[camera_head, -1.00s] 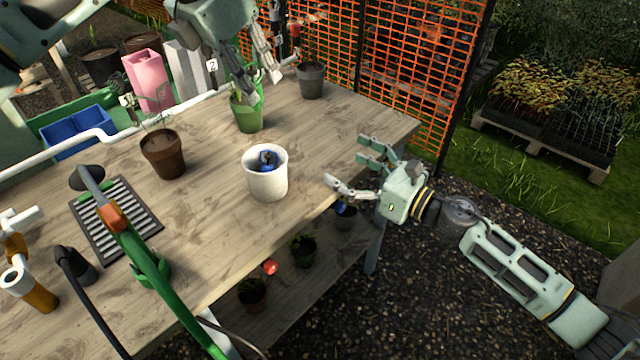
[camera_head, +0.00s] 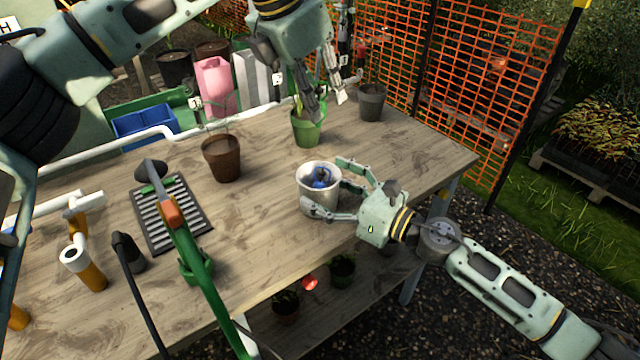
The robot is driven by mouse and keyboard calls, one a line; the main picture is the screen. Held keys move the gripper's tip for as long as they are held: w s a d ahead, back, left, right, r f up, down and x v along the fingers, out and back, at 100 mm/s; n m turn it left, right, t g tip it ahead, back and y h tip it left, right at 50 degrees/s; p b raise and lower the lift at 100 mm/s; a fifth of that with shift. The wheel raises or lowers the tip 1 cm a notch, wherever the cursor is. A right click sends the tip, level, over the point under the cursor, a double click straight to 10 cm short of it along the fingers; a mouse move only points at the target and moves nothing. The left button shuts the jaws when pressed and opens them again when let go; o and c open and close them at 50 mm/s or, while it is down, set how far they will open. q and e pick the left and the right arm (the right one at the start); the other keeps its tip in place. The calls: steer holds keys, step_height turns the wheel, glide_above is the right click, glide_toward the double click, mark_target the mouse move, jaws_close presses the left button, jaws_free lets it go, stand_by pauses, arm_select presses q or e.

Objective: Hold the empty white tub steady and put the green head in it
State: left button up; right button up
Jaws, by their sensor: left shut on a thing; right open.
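The white tub (camera_head: 314,203) stands upright near the table's front edge. It is not empty: a blue thing (camera_head: 321,180) shows inside. My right gripper (camera_head: 326,186) is open, with one finger at the tub's near side and the other at its far right side. I cannot tell whether the fingers touch it. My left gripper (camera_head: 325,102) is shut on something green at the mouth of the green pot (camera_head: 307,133). The fingers largely hide it, so I cannot tell whether it is a plant head or the pot's rim. Yellow-green growth (camera_head: 298,104) shows beside them.
A brown pot (camera_head: 222,160) stands left of the tub and a dark grey pot (camera_head: 371,104) at the back right. The wooden table (camera_head: 265,225) is clear around the tub.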

steer(key=shift+x, duration=0.95)
steer(key=c, duration=1.2)
arm_select(q)
steer(key=shift+f, duration=6.35)
steer(key=o, duration=0.9)
steer(key=shift+c, duration=0.2)
